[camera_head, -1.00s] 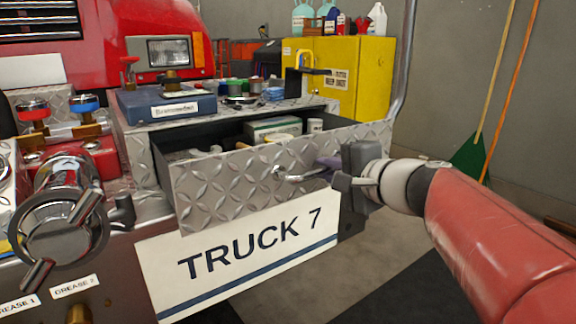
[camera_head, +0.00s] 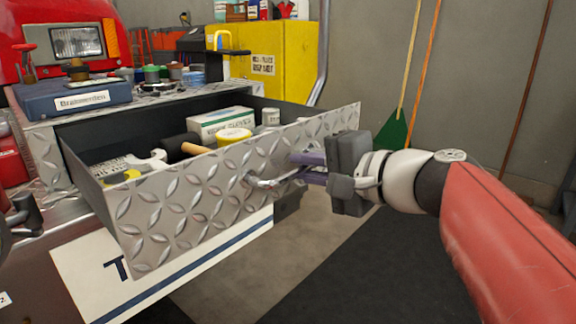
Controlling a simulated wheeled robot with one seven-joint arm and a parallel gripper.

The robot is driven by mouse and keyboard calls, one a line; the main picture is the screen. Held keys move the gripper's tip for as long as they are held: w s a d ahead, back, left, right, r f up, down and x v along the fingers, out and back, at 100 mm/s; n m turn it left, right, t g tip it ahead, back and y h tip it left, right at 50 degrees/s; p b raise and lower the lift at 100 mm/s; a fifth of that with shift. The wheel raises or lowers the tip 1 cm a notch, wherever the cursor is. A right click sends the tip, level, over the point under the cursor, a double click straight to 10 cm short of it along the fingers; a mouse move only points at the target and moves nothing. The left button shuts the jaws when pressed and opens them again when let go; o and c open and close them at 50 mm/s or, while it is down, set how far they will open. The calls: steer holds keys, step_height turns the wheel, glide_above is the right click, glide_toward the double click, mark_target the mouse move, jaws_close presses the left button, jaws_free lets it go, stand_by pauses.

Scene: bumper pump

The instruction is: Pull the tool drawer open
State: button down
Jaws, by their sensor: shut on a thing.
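The tool drawer (camera_head: 190,205) has a diamond-plate metal front and stands well out of its housing. Inside it I see a wrench, a dark hammer head with a wooden handle, a yellow-and-white roll (camera_head: 234,136) and a white-and-green box (camera_head: 221,120). The metal bar handle (camera_head: 268,183) is on the drawer's front, toward its right side. My gripper (camera_head: 308,168) comes from the right, and its purple fingers are closed on the handle. The fingers hide the handle's right part.
A blue case (camera_head: 72,100) and several small jars sit on the plated top behind the drawer. A yellow cabinet (camera_head: 268,65) stands at the back. The floor in front of the drawer is clear.

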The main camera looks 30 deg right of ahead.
steer(key=c, duration=1.5)
jaws_free()
steer(key=v, duration=0.7)
steer(key=shift+s+d, duration=0.1)
steer(key=shift+s, duration=0.25)
